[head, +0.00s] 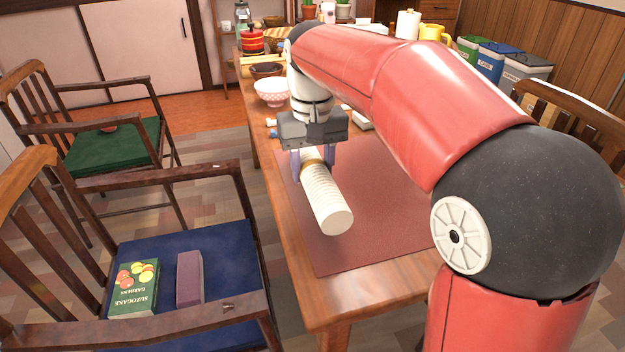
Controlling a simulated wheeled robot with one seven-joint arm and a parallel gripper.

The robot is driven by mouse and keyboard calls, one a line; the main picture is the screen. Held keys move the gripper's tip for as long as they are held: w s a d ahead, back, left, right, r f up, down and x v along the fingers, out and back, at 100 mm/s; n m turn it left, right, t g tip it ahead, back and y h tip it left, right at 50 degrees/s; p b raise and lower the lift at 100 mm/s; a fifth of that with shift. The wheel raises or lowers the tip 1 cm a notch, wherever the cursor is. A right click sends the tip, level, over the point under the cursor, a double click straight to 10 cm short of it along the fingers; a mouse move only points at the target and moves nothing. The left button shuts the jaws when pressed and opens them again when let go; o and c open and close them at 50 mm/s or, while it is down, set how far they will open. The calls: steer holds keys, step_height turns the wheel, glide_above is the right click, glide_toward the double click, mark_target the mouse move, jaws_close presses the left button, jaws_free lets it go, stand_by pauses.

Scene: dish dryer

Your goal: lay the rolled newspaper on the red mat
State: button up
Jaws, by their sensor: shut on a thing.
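The rolled newspaper (328,205) is a pale ribbed cylinder with a tan band near its far end. It points toward the camera over the left part of the red mat (385,225). I cannot tell whether it touches the mat or is held just above it. My gripper (311,162) points down and is shut on the newspaper near the band. The newspaper's far end is hidden behind the gripper. My arm covers the right part of the mat.
Chairs with a green cushion (110,146) and a blue cushion (225,250) stand left. The mat's near part is clear.

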mark_target(312, 161)
steer(key=shift+f, duration=1.5)
steer(key=o, duration=1.1)
steer(key=shift+f, duration=0.15)
steer(key=shift+c, duration=0.2)
step_height(312, 161, up, 12)
steer(key=shift+r+p, duration=0.2)
steer(key=shift+p, duration=0.75)
